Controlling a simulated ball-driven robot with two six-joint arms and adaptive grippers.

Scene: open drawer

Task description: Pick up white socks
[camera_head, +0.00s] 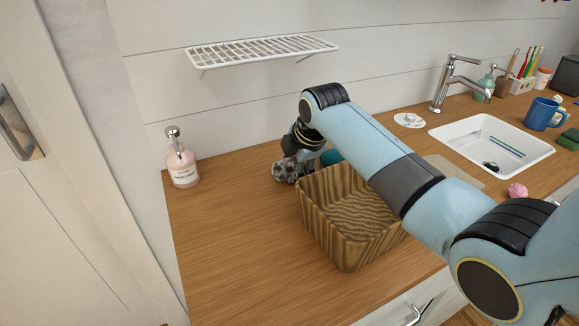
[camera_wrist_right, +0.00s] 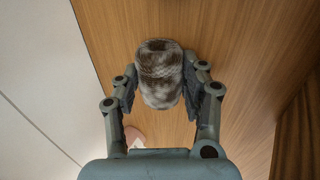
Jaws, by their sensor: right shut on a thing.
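A rolled, mottled grey-and-white bundle that looks like socks (camera_head: 286,171) is at the back of the wooden counter, just beyond the far left corner of the basket. My right gripper (camera_head: 297,160) reaches over from the right and is shut on it; arm and basket partly hide the grip in the head view. In the right wrist view the sock bundle (camera_wrist_right: 160,75) sits between the two fingers of the right gripper (camera_wrist_right: 160,88). I cannot tell whether it is lifted off the counter. My left gripper is not in view.
A striped wooden basket (camera_head: 338,246) stands empty below my right forearm. A pink soap bottle (camera_head: 181,164) is at left, a teal object (camera_head: 331,157) behind the basket. A wire shelf (camera_head: 262,48) hangs above. The sink (camera_head: 487,146) is at right. The counter's left front is clear.

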